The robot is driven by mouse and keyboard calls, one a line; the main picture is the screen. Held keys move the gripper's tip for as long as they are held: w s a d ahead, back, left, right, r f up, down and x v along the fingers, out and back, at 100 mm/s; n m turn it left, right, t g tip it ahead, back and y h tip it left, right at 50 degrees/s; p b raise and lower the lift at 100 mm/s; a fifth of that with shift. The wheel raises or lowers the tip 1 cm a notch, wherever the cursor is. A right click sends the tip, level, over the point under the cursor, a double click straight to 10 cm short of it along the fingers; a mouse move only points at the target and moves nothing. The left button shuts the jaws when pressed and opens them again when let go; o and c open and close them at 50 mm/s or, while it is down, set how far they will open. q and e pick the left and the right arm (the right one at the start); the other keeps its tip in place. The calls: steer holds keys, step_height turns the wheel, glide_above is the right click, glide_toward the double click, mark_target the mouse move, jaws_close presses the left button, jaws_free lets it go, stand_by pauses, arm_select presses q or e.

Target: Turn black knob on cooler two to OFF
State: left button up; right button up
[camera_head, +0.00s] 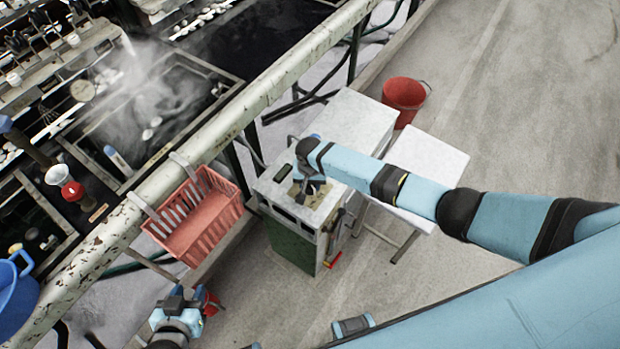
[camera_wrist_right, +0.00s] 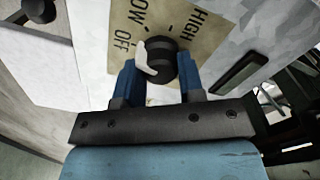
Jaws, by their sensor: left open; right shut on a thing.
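The cooler (camera_head: 263,187) is a box with a worn white top and a green lower side, in the middle of the head view. My right gripper (camera_head: 311,185) reaches down onto its top and hides the knob there. In the right wrist view the black knob (camera_wrist_right: 160,62) sits between the two blue fingers of that gripper, which is shut on it. A white pointer (camera_wrist_right: 143,60) on the knob lies on the side toward the OFF label (camera_wrist_right: 122,38). LOW and HIGH are printed on the tan plate (camera_wrist_right: 180,35). My left gripper (camera_head: 188,302) is open at the bottom left, away from the cooler.
A red plastic basket (camera_head: 205,222) hangs on the worn pipe rail (camera_head: 250,100) left of the cooler. A white table (camera_head: 430,160) and a red bucket (camera_head: 404,95) stand to the right. Steaming basins lie beyond the rail. The floor at right is clear.

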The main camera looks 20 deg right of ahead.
arm_select(q)
steer(key=shift+w+d+r+p, duration=0.1)
steer(key=shift+r+p, duration=0.35)
steer(key=shift+r, duration=0.5)
arm_select(e)
steer(key=shift+n, duration=1.5)
arm_select(q)
steer(key=shift+f, duration=0.15)
arm_select(e)
steer(key=o, duration=0.9)
arm_select(q)
steer(key=shift+r+p, duration=0.7)
arm_select(e)
step_height(320, 180, up, 14)
steer(key=shift+f, duration=0.1)
